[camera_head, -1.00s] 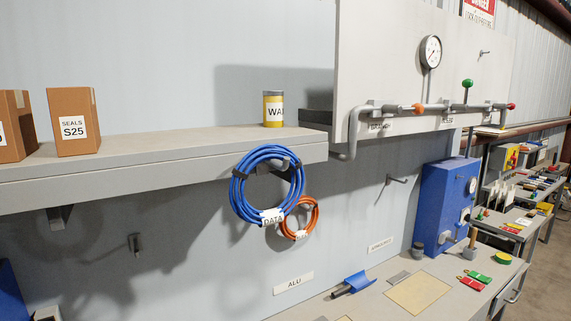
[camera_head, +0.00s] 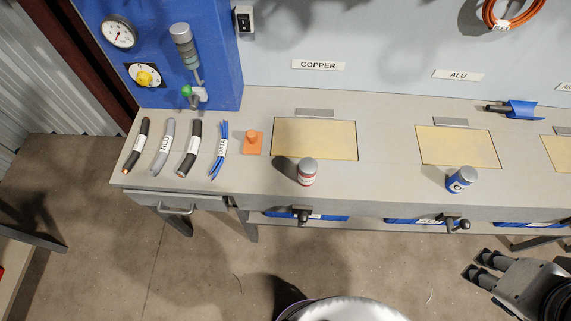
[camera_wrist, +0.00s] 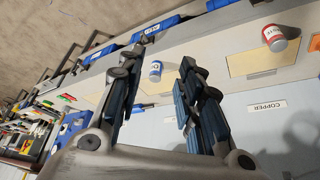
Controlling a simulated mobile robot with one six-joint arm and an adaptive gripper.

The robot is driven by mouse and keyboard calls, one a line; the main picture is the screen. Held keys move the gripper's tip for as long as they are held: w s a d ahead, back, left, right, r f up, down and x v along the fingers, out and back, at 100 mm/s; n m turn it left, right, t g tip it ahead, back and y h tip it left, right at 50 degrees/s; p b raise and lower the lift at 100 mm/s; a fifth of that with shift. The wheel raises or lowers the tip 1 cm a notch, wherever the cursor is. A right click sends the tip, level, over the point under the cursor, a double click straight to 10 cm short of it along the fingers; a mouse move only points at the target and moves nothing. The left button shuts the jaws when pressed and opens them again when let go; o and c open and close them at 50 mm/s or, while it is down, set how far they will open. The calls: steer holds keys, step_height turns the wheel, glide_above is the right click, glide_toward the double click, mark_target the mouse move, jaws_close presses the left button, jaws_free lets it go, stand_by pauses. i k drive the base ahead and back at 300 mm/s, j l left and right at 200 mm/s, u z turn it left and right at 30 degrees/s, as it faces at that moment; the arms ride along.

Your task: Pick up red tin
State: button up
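The red tin (camera_head: 306,172) has a grey lid and a white label. It stands upright on the workbench in front of the left yellow panel, below the COPPER sign. In the wrist view the red tin (camera_wrist: 274,38) shows at the upper right, beyond my fingers and apart from them. My gripper (camera_wrist: 157,72) is open with nothing between its fingers. In the head view my gripper (camera_head: 478,270) is at the lower right, in front of the bench and well to the right of the red tin.
A blue tin (camera_head: 461,179) stands right of the red one; it also shows in the wrist view (camera_wrist: 155,71). Several cable pieces (camera_head: 188,148) and an orange piece (camera_head: 253,142) lie at the left. A blue scoop (camera_head: 522,110) lies at the right. Bench surface (camera_head: 385,190) between the tins is clear.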

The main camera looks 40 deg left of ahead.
mark_target(308, 167)
steer(key=j+u, duration=0.15)
steer(key=u, duration=0.3)
steer(key=j+u, duration=0.15)
steer(key=u, duration=0.3)
steer(key=j+u, duration=0.15)
steer(key=u, duration=0.3)
steer(key=i+j, duration=0.15)
steer(key=j, duration=0.3)
steer(key=i+j+z, duration=0.1)
steer(key=j, duration=0.35)
steer(key=i+j, duration=0.1)
steer(key=j, duration=0.35)
